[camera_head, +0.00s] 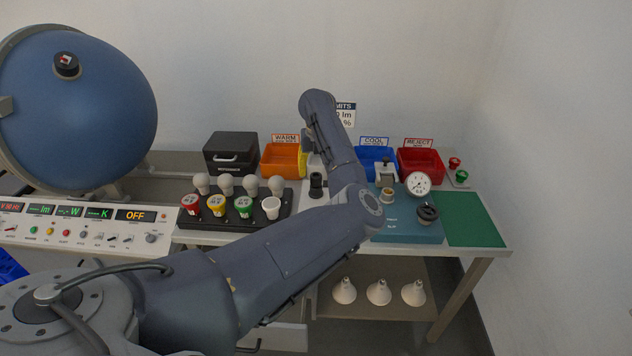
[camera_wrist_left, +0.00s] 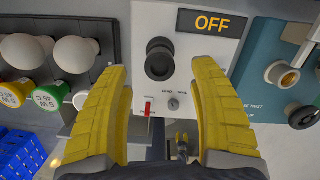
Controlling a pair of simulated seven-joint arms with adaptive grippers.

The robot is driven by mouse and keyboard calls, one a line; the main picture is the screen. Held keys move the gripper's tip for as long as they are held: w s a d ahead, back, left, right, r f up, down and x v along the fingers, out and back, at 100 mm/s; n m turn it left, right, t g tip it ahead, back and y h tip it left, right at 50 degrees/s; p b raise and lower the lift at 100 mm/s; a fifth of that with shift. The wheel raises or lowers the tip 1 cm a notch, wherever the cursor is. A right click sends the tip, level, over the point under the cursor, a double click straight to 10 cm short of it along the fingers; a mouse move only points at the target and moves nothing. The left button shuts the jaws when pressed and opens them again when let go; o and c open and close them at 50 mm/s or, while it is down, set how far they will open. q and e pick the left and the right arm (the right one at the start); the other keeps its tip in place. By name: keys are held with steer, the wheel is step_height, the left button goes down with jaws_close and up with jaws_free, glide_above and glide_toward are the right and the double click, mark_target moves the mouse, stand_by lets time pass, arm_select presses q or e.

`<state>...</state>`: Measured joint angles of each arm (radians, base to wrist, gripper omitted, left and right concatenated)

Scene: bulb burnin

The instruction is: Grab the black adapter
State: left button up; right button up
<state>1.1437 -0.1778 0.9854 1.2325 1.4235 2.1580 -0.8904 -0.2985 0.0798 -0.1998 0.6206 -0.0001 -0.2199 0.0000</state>
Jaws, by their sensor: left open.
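A black adapter (camera_head: 316,185), a short dark cylinder, stands upright right of the bulb rack in the head view. In the left wrist view the black adapter (camera_wrist_left: 160,62) sits on a white panel, with its round open top facing me. My left gripper (camera_wrist_left: 158,78) is open, with its yellow fingers on either side of the adapter in that view. Both fingers look apart from it, and nothing is held. In the head view my left arm hides most of the gripper and part of the panel. My right gripper is not in view.
A black rack (camera_head: 232,222) with bulbs and coloured cups stands left of the adapter. A teal fixture (camera_head: 405,226) with a gauge stands right. Orange (camera_head: 283,160), blue (camera_head: 375,160) and red (camera_head: 420,163) bins line the back. The green mat (camera_head: 470,220) is clear.

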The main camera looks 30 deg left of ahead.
mark_target(316, 175)
arm_select(q)
steer(key=shift+w+a+f, duration=0.1)
steer(key=shift+f, duration=1.3)
steer(key=shift+w+a+f, duration=0.1)
steer(key=shift+f, duration=1.25)
steer(key=shift+c, duration=0.4)
steer(key=c, duration=1.3)
